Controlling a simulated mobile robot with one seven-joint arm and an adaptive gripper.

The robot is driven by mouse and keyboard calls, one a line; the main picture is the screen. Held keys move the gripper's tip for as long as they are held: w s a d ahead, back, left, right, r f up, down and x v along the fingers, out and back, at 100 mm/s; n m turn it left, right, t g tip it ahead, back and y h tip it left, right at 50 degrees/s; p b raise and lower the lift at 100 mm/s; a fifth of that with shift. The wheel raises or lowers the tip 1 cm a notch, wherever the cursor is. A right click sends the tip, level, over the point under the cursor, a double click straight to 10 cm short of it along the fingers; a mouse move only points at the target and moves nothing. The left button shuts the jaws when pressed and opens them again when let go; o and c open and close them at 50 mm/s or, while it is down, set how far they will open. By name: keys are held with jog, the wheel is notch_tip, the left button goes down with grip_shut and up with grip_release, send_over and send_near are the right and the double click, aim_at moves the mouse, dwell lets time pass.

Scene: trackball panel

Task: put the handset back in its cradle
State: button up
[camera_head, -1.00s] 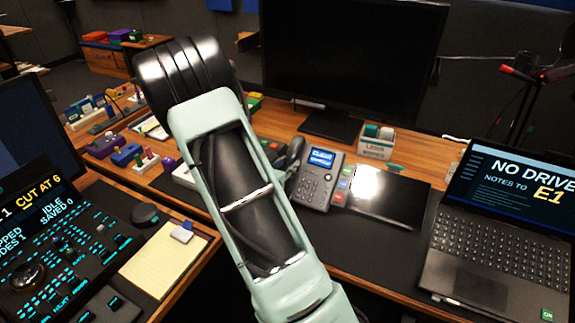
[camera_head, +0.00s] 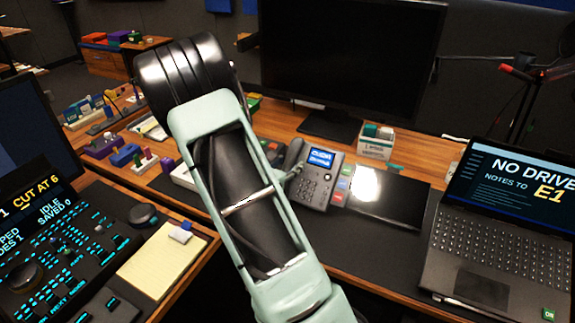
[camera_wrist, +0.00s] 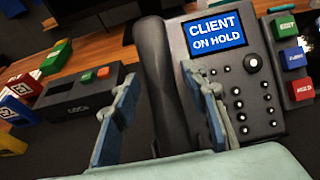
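The desk phone (camera_head: 318,178) stands on the dark desk mat, its screen lit blue; in the wrist view the screen reads "CLIENT ON HOLD" (camera_wrist: 216,34). The dark handset (camera_wrist: 163,70) lies lengthwise along the phone's left side, where the cradle would be; the cradle is hidden beneath it. Its upper end also shows in the head view (camera_head: 292,153). My gripper (camera_wrist: 165,108) has one blue-grey finger on each side of the handset. The fingers stand apart, with a visible gap at the left finger. Whether the handset is fully seated is hard to tell.
A dark box with green and red buttons (camera_wrist: 88,92) sits left of the handset. A black tablet (camera_head: 390,197) and a laptop (camera_head: 500,235) lie to the right. A large monitor (camera_head: 350,60) stands behind. A yellow notepad (camera_head: 160,262) lies at left.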

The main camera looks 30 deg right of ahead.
jog(key=v, duration=1.2)
dwell(0.5)
